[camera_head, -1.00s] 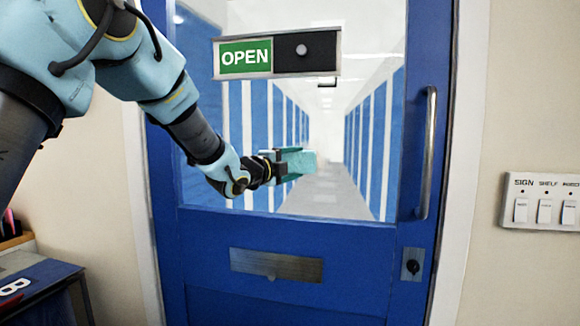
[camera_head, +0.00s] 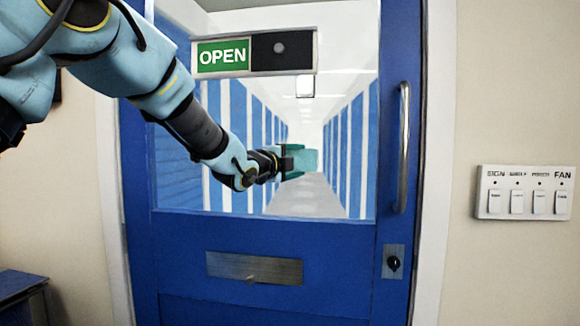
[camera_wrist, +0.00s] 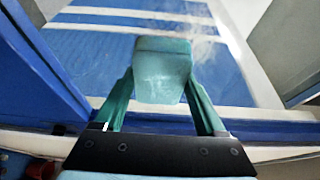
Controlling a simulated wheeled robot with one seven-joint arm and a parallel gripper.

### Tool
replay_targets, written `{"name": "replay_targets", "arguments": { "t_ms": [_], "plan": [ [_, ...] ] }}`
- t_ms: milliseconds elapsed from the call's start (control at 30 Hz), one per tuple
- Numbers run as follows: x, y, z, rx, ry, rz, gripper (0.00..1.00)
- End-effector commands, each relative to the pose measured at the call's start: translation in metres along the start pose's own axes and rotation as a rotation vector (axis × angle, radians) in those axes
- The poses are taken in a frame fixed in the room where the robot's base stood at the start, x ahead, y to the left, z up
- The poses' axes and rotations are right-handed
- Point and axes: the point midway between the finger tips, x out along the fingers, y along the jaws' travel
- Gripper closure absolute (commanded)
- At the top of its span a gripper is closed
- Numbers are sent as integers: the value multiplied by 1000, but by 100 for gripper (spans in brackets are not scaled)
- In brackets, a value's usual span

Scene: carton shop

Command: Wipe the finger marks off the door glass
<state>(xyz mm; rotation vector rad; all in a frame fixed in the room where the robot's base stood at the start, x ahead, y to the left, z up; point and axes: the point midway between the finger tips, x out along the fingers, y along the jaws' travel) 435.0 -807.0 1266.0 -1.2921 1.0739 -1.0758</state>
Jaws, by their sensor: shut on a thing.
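The door glass (camera_head: 345,110) fills the upper part of a blue door, with a corridor of blue and white panels showing through it. My gripper (camera_head: 297,161) is in front of the lower middle of the glass, shut on a teal block-like pad (camera_head: 308,160). In the wrist view the pad (camera_wrist: 162,70) sits between the two green fingers. Whitish smudges (camera_wrist: 200,40) show on the glass just beyond the pad and to its right. I cannot tell whether the pad touches the glass. Part of the glass at left is hidden behind my arm.
An OPEN sign (camera_head: 255,52) sits across the upper glass. A vertical metal handle (camera_head: 403,148) is on the right of the door, above a lock (camera_head: 393,262). A metal plate (camera_head: 254,268) is below the glass. A switch panel (camera_head: 525,192) is on the right wall. A dark table (camera_head: 24,290) stands at lower left.

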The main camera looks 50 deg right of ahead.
Motion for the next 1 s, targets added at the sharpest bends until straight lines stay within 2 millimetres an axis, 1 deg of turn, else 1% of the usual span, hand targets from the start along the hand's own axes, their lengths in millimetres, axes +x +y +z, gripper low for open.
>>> {"name": "replay_targets", "arguments": {
  "t_ms": [33,300,400,833,1000],
  "plan": [
    [1,-1,-4,0,5,-2,72],
    [0,-16,-4,1,5,-4,72],
    [-1,-18,-3,0,4,-3,72],
    [-12,-16,31,0,0,-1,72],
    [-14,-16,37,0,0,0,72]
  ]
}}
